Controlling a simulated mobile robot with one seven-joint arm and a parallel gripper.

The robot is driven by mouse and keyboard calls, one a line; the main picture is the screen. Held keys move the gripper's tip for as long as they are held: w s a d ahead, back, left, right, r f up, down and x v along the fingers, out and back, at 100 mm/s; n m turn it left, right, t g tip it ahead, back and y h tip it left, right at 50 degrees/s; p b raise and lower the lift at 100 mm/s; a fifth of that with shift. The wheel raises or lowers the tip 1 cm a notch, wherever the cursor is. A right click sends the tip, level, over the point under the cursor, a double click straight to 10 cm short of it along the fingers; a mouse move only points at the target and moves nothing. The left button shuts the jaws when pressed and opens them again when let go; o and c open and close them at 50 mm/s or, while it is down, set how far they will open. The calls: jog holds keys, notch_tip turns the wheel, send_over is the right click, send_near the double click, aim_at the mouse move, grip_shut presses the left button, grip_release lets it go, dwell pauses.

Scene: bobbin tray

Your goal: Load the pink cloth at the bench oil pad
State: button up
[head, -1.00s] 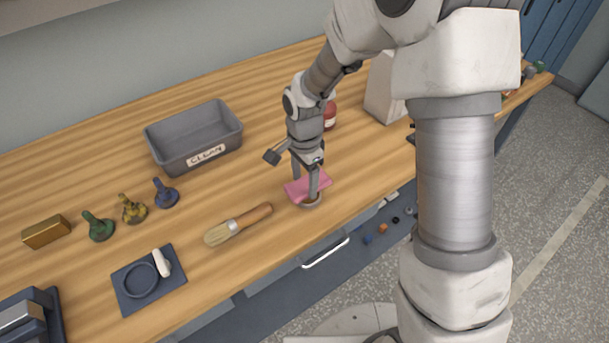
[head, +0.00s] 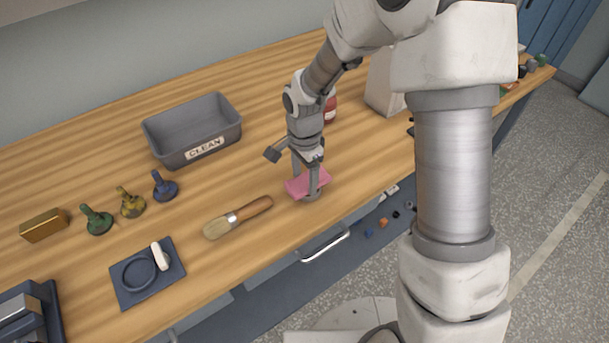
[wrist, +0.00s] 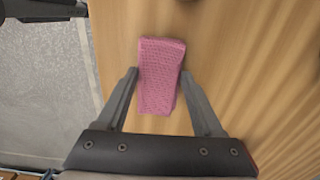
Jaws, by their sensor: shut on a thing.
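The pink cloth (head: 296,187) is near the front edge of the wooden bench, between the fingers of my gripper (head: 304,185). In the wrist view the cloth (wrist: 160,80) is a folded, textured pink strip with a finger close against each side. My gripper (wrist: 160,74) is shut on it, pointing down. A small grey round rim (head: 312,198), which looks like the oil pad, shows just at the near fingertip. The rest of it is hidden by the finger and cloth. I cannot tell whether the cloth touches it.
A brush (head: 238,217) lies left of my gripper. A grey bin marked CLEAN (head: 172,160) stands behind it. A red jar (head: 330,108) stands behind my wrist. A dark tray with a ring (head: 128,297) and several knobbed tools are at left.

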aim_at(305, 179)
jog(key=shift+s+f+b, duration=0.1)
jog(key=shift+f+b, duration=0.5)
jog(key=shift+b, duration=0.05)
dwell(1.6)
jog(key=shift+r+p, duration=2.25)
jog(key=shift+r, duration=1.35)
